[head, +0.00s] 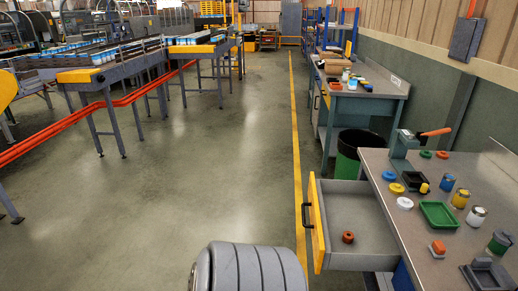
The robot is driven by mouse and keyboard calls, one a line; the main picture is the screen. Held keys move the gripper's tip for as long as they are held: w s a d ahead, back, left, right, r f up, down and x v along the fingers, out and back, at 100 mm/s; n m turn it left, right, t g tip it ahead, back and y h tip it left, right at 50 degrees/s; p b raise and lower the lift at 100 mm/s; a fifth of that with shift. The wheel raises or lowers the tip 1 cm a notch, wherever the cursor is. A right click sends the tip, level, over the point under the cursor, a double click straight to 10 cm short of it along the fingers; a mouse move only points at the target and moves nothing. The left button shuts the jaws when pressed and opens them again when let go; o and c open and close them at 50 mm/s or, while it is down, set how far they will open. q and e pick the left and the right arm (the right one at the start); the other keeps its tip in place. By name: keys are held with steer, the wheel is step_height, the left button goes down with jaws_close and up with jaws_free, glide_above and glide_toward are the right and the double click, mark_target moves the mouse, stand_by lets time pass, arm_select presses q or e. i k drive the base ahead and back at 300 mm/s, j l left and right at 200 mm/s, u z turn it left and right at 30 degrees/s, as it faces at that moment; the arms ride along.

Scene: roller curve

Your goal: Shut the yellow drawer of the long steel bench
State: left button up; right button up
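The yellow drawer (317,226) of the long steel bench (415,175) is pulled well out to the left, over the floor. Its yellow front has a dark handle (306,215) facing left. A small orange-red ring-like part (348,237) lies in the grey drawer tray. The bench runs along the right side of the head view, and its near end is cut off by the frame. Neither of my grippers shows in the head view.
On the bench stand a press with an orange lever (435,132), a green tray (438,214), jars and coloured lids. The floor (220,170) left of the drawer is open. Conveyors (105,75) with red rails are farther left.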

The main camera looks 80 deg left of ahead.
mark_target(337, 207)
steer(key=u, duration=0.5)
steer(key=k+u, duration=0.15)
steer(key=u, duration=0.85)
steer(key=k+j+u, duration=0.1)
steer(key=u, duration=0.35)
